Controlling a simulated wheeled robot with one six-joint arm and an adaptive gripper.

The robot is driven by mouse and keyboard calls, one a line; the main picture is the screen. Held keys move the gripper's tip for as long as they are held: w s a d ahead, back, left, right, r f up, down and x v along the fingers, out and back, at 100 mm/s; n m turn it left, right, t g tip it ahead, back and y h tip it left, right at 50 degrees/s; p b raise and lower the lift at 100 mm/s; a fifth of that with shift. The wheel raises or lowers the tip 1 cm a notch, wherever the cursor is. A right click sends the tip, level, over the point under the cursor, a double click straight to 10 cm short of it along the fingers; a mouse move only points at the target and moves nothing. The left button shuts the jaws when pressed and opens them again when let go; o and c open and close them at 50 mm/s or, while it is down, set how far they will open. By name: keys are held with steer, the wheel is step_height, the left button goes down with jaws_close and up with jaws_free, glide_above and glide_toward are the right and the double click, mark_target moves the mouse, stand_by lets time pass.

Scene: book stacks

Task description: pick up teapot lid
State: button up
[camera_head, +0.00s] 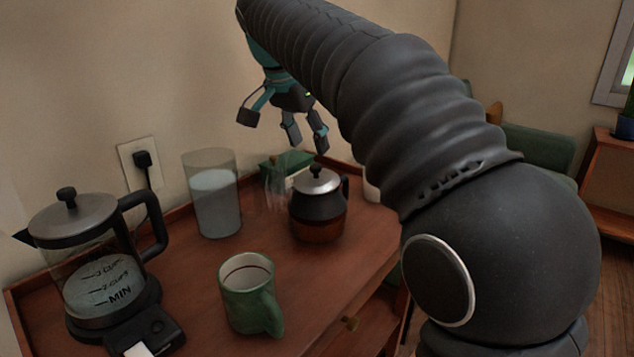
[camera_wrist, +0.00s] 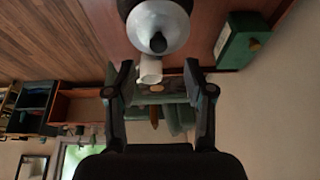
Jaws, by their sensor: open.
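The teapot lid (camera_head: 317,184) is a silver dome with a black knob. It sits on the small dark teapot (camera_head: 318,221), which stands upright on the wooden cabinet top. My gripper (camera_head: 284,131) is open and empty, above and slightly left of the lid in the head view, clear of it. In the wrist view the lid (camera_wrist: 172,26) and its knob show at the top centre, beyond the open fingers (camera_wrist: 158,80). The teapot body is mostly hidden under the lid there.
A glass of water (camera_head: 214,203), a green mug (camera_head: 250,300) and a glass kettle (camera_head: 95,265) stand left of the teapot. A green box (camera_wrist: 240,42) is near the wall. A white cup (camera_wrist: 150,69) stands close to the teapot. Clear glassware (camera_head: 277,190) stands just left of it.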

mark_target(316, 165)
steer(key=shift+b+x, duration=0.4)
steer(key=shift+x, duration=3.05)
steer(key=shift+s, duration=0.1)
jaws_close()
